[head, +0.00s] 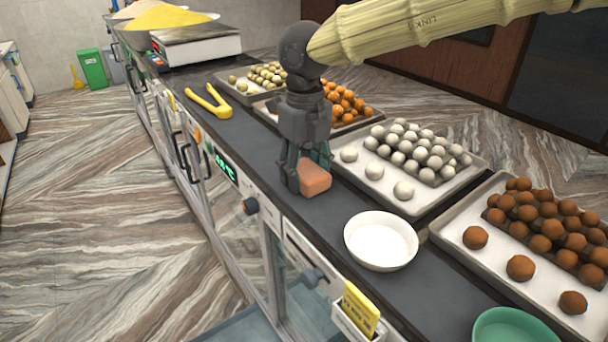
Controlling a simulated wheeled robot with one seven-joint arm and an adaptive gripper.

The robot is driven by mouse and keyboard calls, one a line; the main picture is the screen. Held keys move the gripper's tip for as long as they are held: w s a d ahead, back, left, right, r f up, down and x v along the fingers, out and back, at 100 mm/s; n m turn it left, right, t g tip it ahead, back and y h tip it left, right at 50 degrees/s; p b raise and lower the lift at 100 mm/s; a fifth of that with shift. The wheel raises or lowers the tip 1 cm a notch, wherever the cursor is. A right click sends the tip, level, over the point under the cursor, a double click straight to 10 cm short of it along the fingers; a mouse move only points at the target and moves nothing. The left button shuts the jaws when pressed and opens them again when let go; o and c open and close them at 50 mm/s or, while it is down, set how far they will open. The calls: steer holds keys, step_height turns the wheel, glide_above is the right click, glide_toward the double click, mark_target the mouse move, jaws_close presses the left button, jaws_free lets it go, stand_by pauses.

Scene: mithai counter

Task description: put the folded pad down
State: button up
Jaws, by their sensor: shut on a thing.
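The folded pad (314,179) is a small salmon-pink block low between the fingers of my gripper (303,182). My gripper is dark grey, points down and is shut on the pad. The pad is at or just above the dark counter top (262,172); I cannot tell whether it touches. Part of the pad is hidden behind the fingers.
A white bowl (381,241) stands in front, to the right. Trays of white sweets (376,186) and brown sweets (468,262) line the right side. Yellow tongs (208,101) lie farther back. A green bowl (514,327) is at the bottom right.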

mark_target(304, 168)
steer(key=shift+w, duration=0.15)
steer(key=shift+s+f, duration=0.1)
steer(key=shift+s, duration=0.1)
steer(key=o, duration=1.1)
steer(key=shift+w+f, duration=0.1)
steer(key=shift+w, duration=0.05)
steer(key=shift+c, duration=0.2)
step_height(304, 168, up, 12)
steer(key=p, duration=1.2)
steer(key=shift+r+p, duration=0.25)
steer(key=shift+p, duration=0.05)
steer(key=shift+a, duration=0.1)
